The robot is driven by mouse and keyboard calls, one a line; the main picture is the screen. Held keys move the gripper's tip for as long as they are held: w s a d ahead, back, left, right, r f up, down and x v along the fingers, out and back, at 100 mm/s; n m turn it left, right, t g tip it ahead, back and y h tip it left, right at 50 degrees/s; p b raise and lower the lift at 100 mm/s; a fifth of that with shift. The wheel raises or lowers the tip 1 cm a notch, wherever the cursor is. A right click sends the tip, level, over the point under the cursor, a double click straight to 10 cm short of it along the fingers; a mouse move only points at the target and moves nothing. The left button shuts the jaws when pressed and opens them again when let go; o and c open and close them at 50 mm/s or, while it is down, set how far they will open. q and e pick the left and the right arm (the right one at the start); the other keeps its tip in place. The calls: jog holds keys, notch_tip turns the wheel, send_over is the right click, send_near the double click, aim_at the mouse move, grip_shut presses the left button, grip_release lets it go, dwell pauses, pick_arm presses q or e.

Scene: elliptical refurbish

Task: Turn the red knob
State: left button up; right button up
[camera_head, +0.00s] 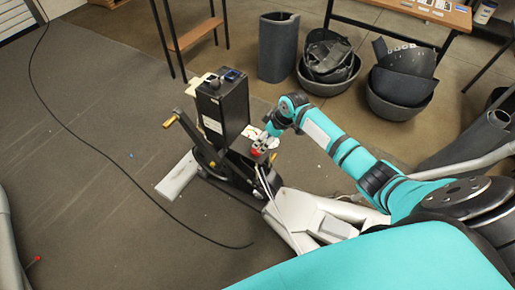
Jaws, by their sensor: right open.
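The red knob (256,152) shows as a small red patch on the frame of the elliptical machine (222,115), low and to the right of its black upright housing. My right arm, teal with dark bands, reaches in from the right. My right gripper (262,146) is open and right at the red knob, partly covering it. The view is too small to tell whether its fingers touch the knob or stand around it. My left gripper is out of view.
A black cable (85,140) runs across the grey mat (110,185) left of the machine. Grey bins with dark parts (330,62) and a grey cylinder (278,47) stand behind it. A wooden table (425,12) is at the top right. The mat on the left is mostly clear.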

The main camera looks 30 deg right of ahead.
aim_at(257, 152)
jog(key=b+x, duration=0.1)
jog(key=x, duration=0.7)
jog(key=shift+f, duration=0.3)
jog(key=c, duration=1.1)
